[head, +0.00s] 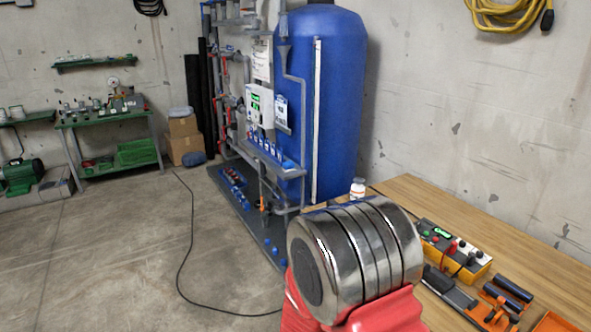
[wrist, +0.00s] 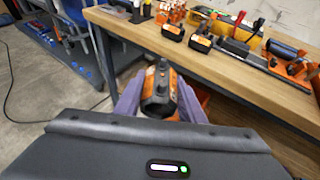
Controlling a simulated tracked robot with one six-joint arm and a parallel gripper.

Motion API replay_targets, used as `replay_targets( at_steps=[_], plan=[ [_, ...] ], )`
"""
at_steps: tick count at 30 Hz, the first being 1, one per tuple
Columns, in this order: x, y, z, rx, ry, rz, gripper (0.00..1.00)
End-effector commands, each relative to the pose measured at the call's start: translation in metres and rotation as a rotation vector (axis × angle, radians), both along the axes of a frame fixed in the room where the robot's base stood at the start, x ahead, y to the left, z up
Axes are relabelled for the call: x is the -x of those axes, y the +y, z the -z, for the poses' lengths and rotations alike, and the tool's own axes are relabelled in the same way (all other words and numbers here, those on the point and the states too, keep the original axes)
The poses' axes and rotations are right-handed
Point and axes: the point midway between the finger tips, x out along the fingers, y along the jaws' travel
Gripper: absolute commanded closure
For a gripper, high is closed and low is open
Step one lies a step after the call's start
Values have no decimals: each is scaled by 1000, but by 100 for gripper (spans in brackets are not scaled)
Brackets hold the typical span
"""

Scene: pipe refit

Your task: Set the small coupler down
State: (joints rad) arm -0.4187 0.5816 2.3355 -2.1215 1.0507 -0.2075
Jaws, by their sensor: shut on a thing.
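In the head view my own arm fills the lower middle and the coupler and gripper are hidden.
The bench top (head: 405,187) carries a white bottle (head: 357,188), an orange-yellow box with knobs (head: 455,250) and several dark and orange tools (head: 490,308). Its far part looks clear. A blue tank (head: 340,100) with piping stands behind. A black cable (head: 188,240) lies on the floor.

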Motion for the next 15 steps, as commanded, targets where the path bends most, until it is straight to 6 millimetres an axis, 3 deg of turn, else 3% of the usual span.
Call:
replay_targets(
  at_steps=[8,15],
  plan=[
    [-3,1,-41,-1,-5,-174,87],
    [0,-10,-76,0,-5,-246,87]
  ],
)
